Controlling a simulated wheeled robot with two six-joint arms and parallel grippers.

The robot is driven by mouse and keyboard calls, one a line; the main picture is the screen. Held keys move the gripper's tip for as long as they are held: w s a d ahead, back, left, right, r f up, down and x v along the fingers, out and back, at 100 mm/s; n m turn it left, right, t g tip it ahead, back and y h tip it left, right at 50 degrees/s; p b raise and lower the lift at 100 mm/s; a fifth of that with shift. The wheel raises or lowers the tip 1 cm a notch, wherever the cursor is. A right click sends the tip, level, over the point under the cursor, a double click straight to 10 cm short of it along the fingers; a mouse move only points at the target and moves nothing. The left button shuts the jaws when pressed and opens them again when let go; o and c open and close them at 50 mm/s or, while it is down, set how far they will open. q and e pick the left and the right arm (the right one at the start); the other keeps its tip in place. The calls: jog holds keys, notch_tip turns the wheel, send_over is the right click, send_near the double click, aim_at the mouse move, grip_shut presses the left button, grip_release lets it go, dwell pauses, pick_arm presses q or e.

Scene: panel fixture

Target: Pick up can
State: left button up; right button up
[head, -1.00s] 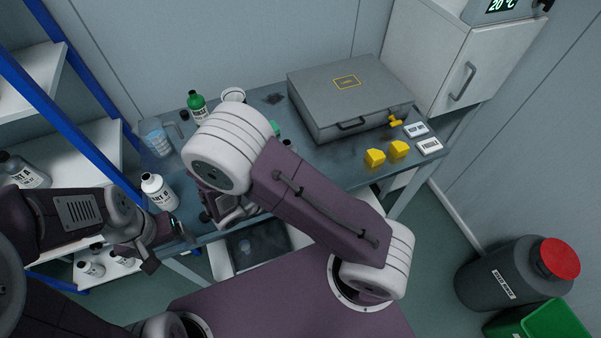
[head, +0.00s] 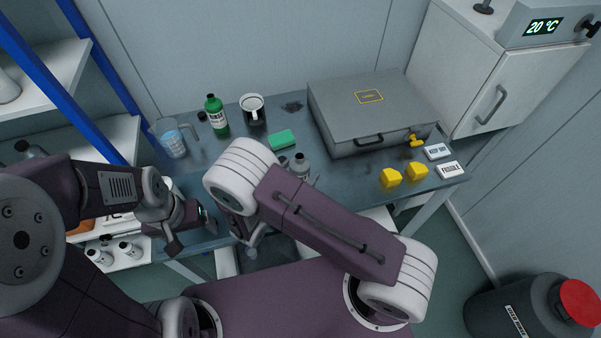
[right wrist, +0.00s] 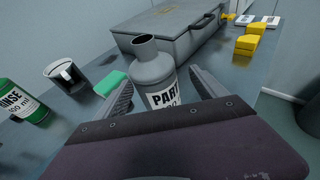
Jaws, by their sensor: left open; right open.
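A grey bottle with a dark neck and a white label reading "PART" (right wrist: 157,78) stands upright on the bench in the right wrist view. In the head view the bottle (head: 301,164) is partly hidden by my right arm. My right gripper (right wrist: 160,76) is open, with a finger to either side of the bottle in the picture; I cannot tell whether they touch it. My left gripper (head: 193,236) is open and empty at the bench's front left. I see nothing clearly marked as a can.
On the bench (head: 215,165) are a green bottle (head: 216,116), a mug (head: 253,112), a green sponge (head: 282,140), a clear jug (head: 173,142), a grey case (head: 360,110) and yellow blocks (head: 404,176). A blue-posted shelf (head: 105,75) stands left.

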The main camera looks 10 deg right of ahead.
jog(key=x, duration=0.4)
jog(key=shift+w+a+p, duration=0.15)
jog(key=shift+w+p, duration=0.05)
jog(key=shift+p, duration=0.2)
jog(key=shift+w+f, duration=0.2)
jog(key=shift+w, duration=0.15)
jog(key=shift+r, duration=0.1)
grip_shut()
notch_tip(320, 180, up, 4)
jog(key=shift+r, duration=0.1)
jog(key=s+d+r+p, duration=0.4)
jog(key=s+d+r, duration=0.2)
jog(key=s+d, duration=0.2)
jog(key=shift+s+r, duration=0.4)
jog(key=shift+s, duration=0.1)
